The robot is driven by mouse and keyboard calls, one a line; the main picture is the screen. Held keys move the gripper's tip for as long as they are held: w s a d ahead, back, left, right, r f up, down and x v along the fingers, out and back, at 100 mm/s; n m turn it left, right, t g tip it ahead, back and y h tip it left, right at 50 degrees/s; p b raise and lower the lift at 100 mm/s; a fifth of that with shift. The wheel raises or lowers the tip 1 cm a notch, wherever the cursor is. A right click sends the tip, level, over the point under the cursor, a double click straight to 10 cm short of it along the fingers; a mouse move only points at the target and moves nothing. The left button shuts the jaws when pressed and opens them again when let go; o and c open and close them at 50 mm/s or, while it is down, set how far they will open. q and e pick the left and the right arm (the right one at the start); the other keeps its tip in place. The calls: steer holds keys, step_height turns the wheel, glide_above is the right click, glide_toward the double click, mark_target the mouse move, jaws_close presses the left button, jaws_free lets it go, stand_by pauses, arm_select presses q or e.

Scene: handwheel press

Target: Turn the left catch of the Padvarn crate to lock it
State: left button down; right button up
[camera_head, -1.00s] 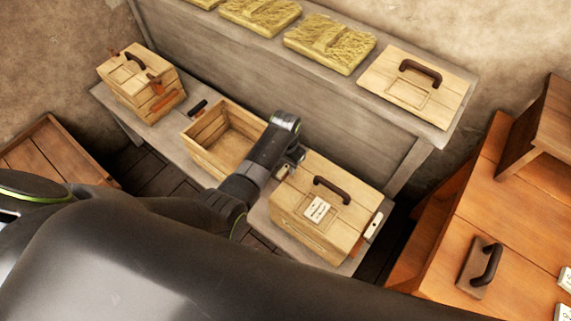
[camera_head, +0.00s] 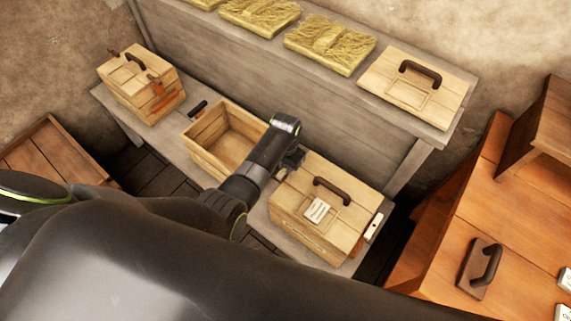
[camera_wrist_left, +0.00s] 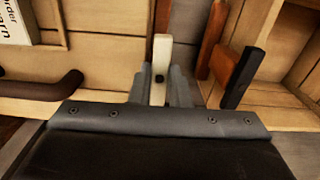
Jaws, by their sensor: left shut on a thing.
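The Padvarn crate (camera_head: 318,243) is a closed pale wooden box with a dark handle (camera_head: 331,190) and a white label (camera_head: 319,211) on its lid. The label (camera_wrist_left: 16,22) also shows, partly cut off, in the left wrist view. My left gripper (camera_head: 290,162) is at the crate's left end. In the wrist view my left gripper (camera_wrist_left: 160,88) is shut on the left catch (camera_wrist_left: 161,52), a cream lever with a dark pin. The catch points up in that view, its lower end between the fingers. The right catch (camera_head: 373,227) is pale, at the crate's right end. My right gripper is not in view.
An open, empty crate (camera_head: 192,153) stands just left of my gripper on the bench. Another closed crate (camera_head: 143,97) stands farther left. A loose lid (camera_head: 400,100) and straw pads (camera_head: 330,43) lie on the ledge behind. An orange-brown table (camera_head: 535,225) is at right.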

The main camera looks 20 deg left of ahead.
arm_select(q)
steer(key=shift+r+n+p, duration=0.15)
steer(key=shift+n+p, duration=0.35)
steer(key=shift+n, duration=0.3)
steer(key=shift+n+p, duration=0.65)
steer(key=shift+n, duration=0.55)
steer(key=n+p, duration=0.1)
steer(key=n, duration=0.4)
steer(key=shift+w+d+n+p, duration=0.1)
steer(key=shift+d+n+p, duration=0.05)
steer(key=shift+n+p, duration=0.2)
steer(key=n, duration=0.4)
steer(key=shift+d+p, duration=0.1)
steer(key=shift+p, duration=0.25)
steer(key=shift+w+n, duration=0.15)
steer(key=shift+n, duration=1.8)
steer(key=c, duration=1.4)
jaws_free()
steer(key=shift+o, duration=0.2)
